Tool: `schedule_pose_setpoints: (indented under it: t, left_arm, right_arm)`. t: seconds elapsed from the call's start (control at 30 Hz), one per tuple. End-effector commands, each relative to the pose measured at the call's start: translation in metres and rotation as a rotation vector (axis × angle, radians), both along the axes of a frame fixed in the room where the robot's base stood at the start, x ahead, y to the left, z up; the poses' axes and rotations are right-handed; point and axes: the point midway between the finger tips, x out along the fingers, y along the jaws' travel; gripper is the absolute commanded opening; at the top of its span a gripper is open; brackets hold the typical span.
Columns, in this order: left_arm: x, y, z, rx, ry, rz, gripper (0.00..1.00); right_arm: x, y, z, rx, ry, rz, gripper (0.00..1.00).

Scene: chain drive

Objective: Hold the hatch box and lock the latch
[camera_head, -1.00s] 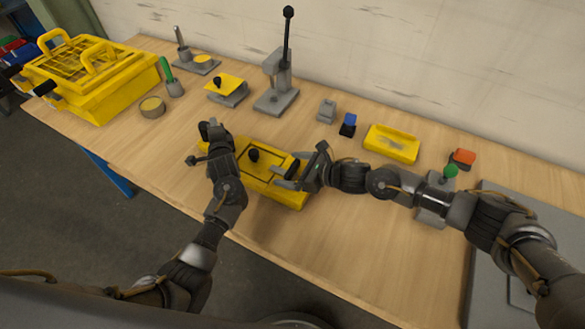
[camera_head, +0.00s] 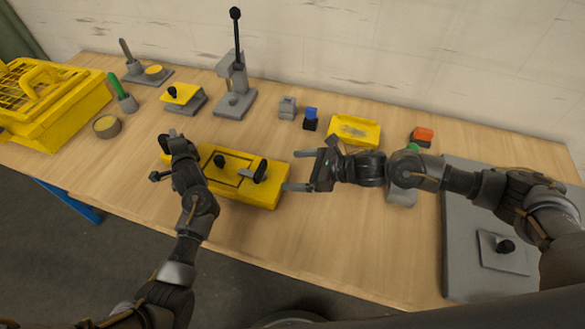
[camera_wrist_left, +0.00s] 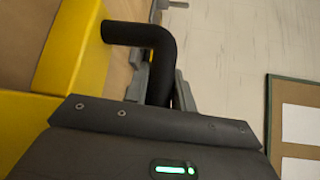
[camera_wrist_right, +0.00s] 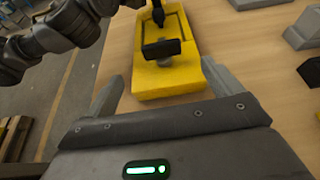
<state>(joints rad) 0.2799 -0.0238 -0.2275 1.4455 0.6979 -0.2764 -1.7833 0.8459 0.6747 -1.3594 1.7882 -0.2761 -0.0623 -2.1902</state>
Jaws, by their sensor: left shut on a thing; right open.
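The yellow hatch box (camera_head: 228,190) lies on the workbench, with a hatch panel and a black knob (camera_head: 219,160) on top. The latch, a grey bar with a black handle (camera_head: 260,171), sits at the box's right end; the handle also shows in the right wrist view (camera_wrist_right: 163,49). My left gripper (camera_head: 168,140) is shut at the box's left end on a black bent handle (camera_wrist_left: 150,40). My right gripper (camera_head: 290,170) is open and empty, just right of the latch and apart from it. Whether the latch bar overlaps the hatch edge is hard to tell.
Behind the box stand a lever press (camera_head: 235,95), a yellow-topped grey block (camera_head: 185,98), small blocks and a yellow tray (camera_head: 355,130). A yellow basket (camera_head: 50,105) is at left, a grey panel (camera_head: 465,240) at right. The front bench is clear.

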Motion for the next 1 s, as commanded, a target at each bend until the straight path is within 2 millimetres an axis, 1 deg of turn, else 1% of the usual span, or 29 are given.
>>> schedule_pose_setpoints:
  t: [0.2, 0.23, 0.4, 0.43, 0.67, 0.77, 0.87, 1.0]
  left_arm:
    - [0.0, -0.001, -0.001, 0.0, 0.002, -0.001, 0.0]
    - [0.0, -0.001, -0.001, 0.0, 0.002, -0.001, 0.26]
    - [0.0, 0.0, -0.001, 0.0, 0.001, -0.001, 0.49]
    - [0.0, 0.0, -0.001, -0.001, 0.001, -0.001, 0.51]
    - [0.0, 0.0, 0.0, 0.0, 0.0, 0.0, 0.51]
    - [-0.004, -0.002, 0.0, 0.0, 0.001, 0.0, 0.51]
    - [-0.015, -0.008, 0.001, -0.001, 0.001, -0.002, 0.51]
    - [-0.04, -0.02, 0.005, -0.003, 0.0, -0.003, 0.51]
  right_arm:
    - [0.0, 0.0, 0.0, 0.0, 0.0, 0.0, 0.91]
    - [0.0, 0.0, 0.0, 0.0, 0.0, 0.0, 0.91]
    - [0.0, 0.0, 0.0, 0.0, 0.0, 0.0, 0.91]
    - [0.0, 0.0, 0.0, 0.0, 0.0, 0.0, 0.91]
    - [0.0, 0.0, 0.0, 0.0, 0.0, 0.0, 0.91]
    - [0.0, 0.0, 0.0, 0.0, 0.0, 0.0, 0.91]
    - [0.0, 0.0, 0.0, 0.0, 0.0, 0.0, 0.91]
    - [0.0, 0.0, 0.0, 0.0, 0.0, 0.0, 0.91]
